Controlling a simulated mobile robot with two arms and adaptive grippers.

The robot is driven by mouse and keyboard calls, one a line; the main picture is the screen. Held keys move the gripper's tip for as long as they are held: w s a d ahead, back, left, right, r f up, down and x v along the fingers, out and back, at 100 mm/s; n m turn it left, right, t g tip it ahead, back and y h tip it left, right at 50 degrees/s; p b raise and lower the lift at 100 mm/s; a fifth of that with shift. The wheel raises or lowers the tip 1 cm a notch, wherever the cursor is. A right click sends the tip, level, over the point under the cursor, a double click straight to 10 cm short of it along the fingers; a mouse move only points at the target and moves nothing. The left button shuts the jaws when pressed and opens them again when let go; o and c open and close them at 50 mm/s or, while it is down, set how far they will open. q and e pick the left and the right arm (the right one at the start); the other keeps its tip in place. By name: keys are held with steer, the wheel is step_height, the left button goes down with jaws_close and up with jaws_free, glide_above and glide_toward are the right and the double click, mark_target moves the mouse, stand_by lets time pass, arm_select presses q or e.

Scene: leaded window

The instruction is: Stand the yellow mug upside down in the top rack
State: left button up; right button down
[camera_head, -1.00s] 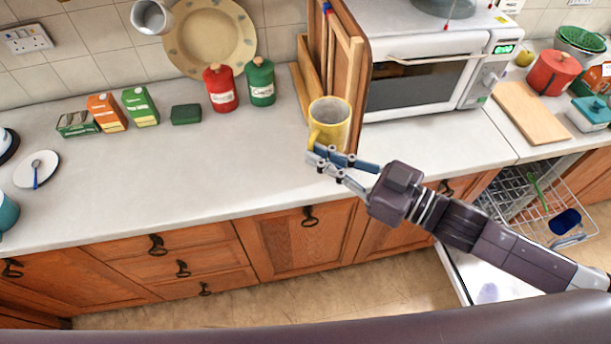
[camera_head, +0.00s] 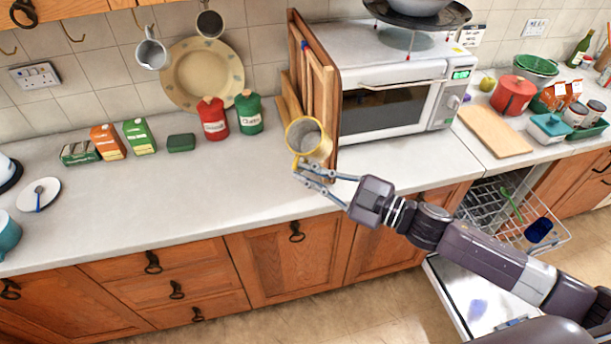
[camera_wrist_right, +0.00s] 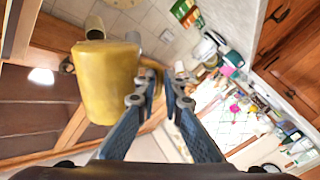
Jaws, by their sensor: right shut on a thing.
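The yellow mug (camera_head: 309,141) is in my right gripper (camera_head: 299,169), in front of the wooden boards beside the microwave. Its open mouth faces up towards the head camera, slightly tilted. The fingers are shut at its handle side, and the mug appears held clear of the worktop. In the right wrist view the mug (camera_wrist_right: 107,84) is left of the fingertips (camera_wrist_right: 158,88); its handle is partly hidden by them. The wire top rack (camera_head: 488,206) is out at the lower right, with a blue cup (camera_head: 538,230) and a green utensil (camera_head: 511,204). My left gripper is not in view.
The open dishwasher door (camera_head: 462,292) lies below the rack. The microwave (camera_head: 390,105) and upright wooden boards (camera_head: 318,95) stand behind the mug. A chopping board (camera_head: 494,131) lies on the right worktop.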

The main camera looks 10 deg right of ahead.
steer(key=w+d+n+b, duration=0.2)
steer(key=n+b, duration=0.3)
steer(key=n, duration=0.1)
steer(key=w+d+n+b, duration=0.2)
steer(key=n+b, duration=0.3)
steer(key=n, duration=0.1)
steer(key=w+d+n+b, duration=0.2)
steer(key=n+b, duration=0.3)
steer(key=n, duration=0.1)
steer(key=shift+w+d+f+b, duration=0.2)
steer(key=shift+w+f+b, duration=0.1)
steer(key=shift+f+b, duration=0.1)
arm_select(q)
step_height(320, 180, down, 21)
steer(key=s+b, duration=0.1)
steer(key=b, duration=0.3)
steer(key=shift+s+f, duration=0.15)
arm_select(e)
step_height(320, 180, up, 6)
steer(key=w+d+n, duration=0.1)
steer(key=n, duration=0.9)
steer(key=shift+w+d+f+n, duration=0.15)
steer(key=shift+w+d+n, duration=0.1)
steer(key=shift+n, duration=0.05)
steer(key=shift+w, duration=0.1)
